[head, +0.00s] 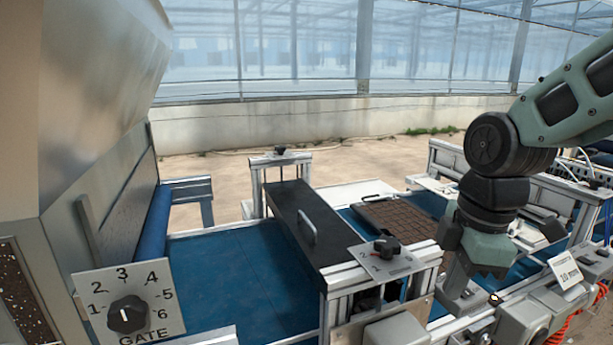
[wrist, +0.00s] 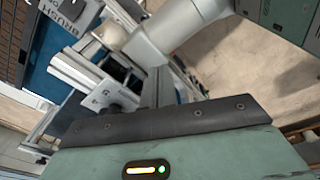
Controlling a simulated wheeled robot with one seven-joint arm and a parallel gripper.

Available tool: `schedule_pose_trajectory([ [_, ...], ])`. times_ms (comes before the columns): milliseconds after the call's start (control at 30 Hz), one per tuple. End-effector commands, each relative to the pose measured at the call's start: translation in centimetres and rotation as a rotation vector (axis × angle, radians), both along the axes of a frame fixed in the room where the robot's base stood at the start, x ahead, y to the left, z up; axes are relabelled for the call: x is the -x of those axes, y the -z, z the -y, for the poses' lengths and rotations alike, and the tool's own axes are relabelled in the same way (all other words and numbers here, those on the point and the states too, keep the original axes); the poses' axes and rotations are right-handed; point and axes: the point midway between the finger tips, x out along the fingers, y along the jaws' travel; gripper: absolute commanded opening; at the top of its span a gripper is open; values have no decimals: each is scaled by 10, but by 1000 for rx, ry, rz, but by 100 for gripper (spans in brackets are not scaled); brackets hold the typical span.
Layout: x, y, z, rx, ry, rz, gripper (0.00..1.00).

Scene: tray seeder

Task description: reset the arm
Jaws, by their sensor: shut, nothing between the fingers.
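My arm reaches in from the upper right of the head view. My gripper (head: 462,290) points down at the machine's near side, right of the small dial (head: 386,246). Its green body and black wrist joint show clearly; its fingers are partly hard to tell from the grey frame behind. In the wrist view my gripper's fingers (wrist: 158,82) are together beyond the dark plate, with nothing held. They are apart from the dial.
A blue belt (head: 225,275) runs through the seeder. A brown cell tray (head: 408,222) lies beyond the dark handled cover (head: 312,235). The GATE dial (head: 127,315) is at front left. Metal rails and a label (head: 566,270) stand around my gripper.

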Motion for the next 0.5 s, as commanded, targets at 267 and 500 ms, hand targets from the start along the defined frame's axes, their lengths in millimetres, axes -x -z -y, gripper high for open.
schedule_pose_trajectory([
  [267, 92, 26, -62, -9, 422, -80, 0],
  [500, 143, 40, -76, 2, 684, -108, 0],
])
